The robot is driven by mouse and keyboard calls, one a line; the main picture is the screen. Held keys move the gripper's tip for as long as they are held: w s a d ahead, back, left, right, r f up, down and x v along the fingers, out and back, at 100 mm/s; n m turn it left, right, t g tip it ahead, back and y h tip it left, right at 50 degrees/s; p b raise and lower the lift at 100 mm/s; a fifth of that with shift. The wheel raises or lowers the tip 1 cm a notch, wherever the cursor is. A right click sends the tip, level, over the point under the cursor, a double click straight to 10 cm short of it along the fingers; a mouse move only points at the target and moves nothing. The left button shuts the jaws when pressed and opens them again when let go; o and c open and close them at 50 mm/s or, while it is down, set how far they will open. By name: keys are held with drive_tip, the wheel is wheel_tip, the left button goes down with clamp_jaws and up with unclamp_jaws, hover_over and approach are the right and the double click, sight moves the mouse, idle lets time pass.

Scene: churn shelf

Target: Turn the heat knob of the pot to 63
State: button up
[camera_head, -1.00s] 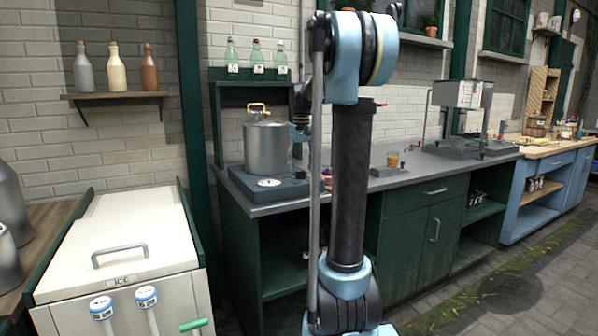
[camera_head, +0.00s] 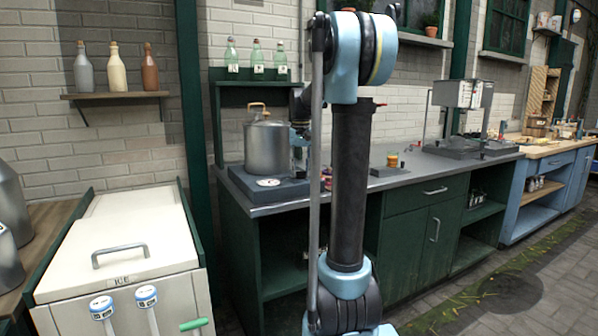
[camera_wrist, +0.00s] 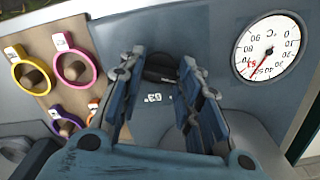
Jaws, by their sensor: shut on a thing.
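The metal pot (camera_head: 266,148), with a wooden-handled lid, stands on a dark blue-grey heater base (camera_head: 240,180) on the counter. The base's white round dial (camera_head: 268,182) faces up. It also shows in the wrist view (camera_wrist: 268,48), marked in °C, with a red needle at its lower left; the exact reading is too small to be sure. My gripper (camera_wrist: 160,66) is shut on the black heat knob (camera_wrist: 160,68), one finger on each side. In the head view my arm hides the knob.
In the wrist view, yellow (camera_wrist: 27,68), pink (camera_wrist: 74,67) and purple (camera_wrist: 64,122) rings lie on a wooden board left of the fingers. Green-tinted bottles (camera_head: 256,57) stand on a shelf above the pot. A white ice chest (camera_head: 130,240) is at the left.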

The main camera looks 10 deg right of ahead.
drive_tip(key=shift+m, duration=0.3)
drive_tip(key=m, duration=0.3)
drive_tip(key=shift+m, duration=2.5)
drive_tip(key=o, duration=1)
drive_tip(key=shift+o, duration=0.2)
drive_tip(key=shift+r, duration=0.1)
wheel_tip(320, 180, up, 12)
